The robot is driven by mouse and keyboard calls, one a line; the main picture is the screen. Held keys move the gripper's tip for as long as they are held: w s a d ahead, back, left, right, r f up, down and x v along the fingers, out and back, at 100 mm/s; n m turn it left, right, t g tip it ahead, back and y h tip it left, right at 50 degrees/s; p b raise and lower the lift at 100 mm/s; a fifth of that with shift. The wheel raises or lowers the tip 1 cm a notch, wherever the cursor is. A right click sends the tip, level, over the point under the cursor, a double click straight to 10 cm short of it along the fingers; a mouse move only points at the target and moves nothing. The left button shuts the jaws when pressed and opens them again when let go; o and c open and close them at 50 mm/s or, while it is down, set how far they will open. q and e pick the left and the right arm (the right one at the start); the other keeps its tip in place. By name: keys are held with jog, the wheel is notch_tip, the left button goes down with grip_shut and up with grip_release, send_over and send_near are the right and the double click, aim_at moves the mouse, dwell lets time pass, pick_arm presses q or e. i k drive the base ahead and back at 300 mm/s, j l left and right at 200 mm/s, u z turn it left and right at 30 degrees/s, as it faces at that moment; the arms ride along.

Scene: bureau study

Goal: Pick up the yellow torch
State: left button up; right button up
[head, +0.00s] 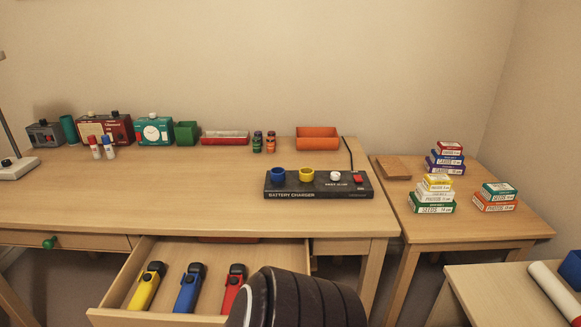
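The yellow torch (146,286) lies in the open desk drawer (165,319), at the left of a row of torches. Its head points to the back of the drawer. A blue torch (189,288) lies to its right, and a red torch (234,286) lies further right, partly hidden by a dark ribbed shape. The torches lie apart from each other. A black battery charger (318,190) stands on the desk, with a blue ring, a yellow ring, a white knob and a red switch. Neither of my grippers is in view.
A side table (455,228) at right holds stacked boxes (435,195).

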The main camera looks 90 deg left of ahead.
aim_at(143, 296)
jog(key=u, duration=3.6)
jog(key=l+u, duration=0.3)
jog(key=i+j, duration=0.05)
jog(key=j, duration=0.05)
